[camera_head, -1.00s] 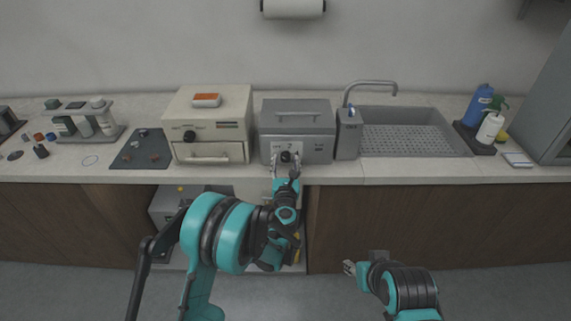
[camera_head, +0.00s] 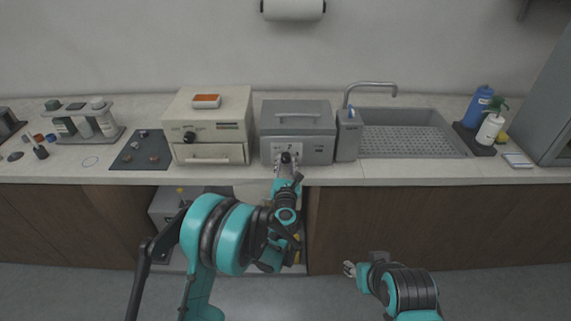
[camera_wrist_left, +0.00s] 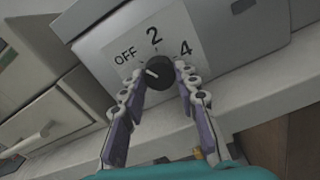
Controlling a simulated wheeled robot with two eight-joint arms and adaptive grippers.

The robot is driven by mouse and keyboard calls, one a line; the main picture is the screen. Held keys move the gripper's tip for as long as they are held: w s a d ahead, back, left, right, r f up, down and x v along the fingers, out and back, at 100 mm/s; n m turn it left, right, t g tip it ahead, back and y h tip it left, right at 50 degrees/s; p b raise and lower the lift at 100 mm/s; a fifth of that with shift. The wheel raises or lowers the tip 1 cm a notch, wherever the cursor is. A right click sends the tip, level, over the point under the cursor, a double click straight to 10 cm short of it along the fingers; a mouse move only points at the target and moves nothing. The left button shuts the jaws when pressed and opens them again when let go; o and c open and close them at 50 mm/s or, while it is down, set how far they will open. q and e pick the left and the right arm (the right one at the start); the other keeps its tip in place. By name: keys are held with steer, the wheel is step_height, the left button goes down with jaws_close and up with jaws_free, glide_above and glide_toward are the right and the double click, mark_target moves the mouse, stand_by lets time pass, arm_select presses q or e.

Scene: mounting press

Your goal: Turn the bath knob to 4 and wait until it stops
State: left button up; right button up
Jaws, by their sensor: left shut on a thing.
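The bath (camera_head: 306,118) is a grey box with a lid handle, at the middle of the counter. Its black knob (camera_wrist_left: 158,75) sits on a white dial plate marked OFF, 2 and 4. In the left wrist view the knob's white mark points up and left, towards OFF. The knob also shows small in the head view (camera_head: 286,157). My left gripper (camera_wrist_left: 160,72) is shut on the knob, one finger on each side. It also shows in the head view (camera_head: 286,162). My right gripper (camera_head: 349,268) hangs low in front of the cabinets, away from the counter; its finger opening is unclear.
A cream press (camera_head: 209,130) with its own black knob stands left of the bath. A grey container (camera_head: 348,137) and the sink (camera_head: 412,130) are to the right. A dark mat (camera_head: 142,150) and a bottle rack (camera_head: 84,122) are at the left.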

arm_select(q)
steer(key=m, duration=1.1)
steer(key=shift+r, duration=0.1)
steer(key=m, duration=1)
steer(key=shift+m, duration=0.3)
steer(key=o, duration=1.2)
steer(key=shift+c, duration=0.2)
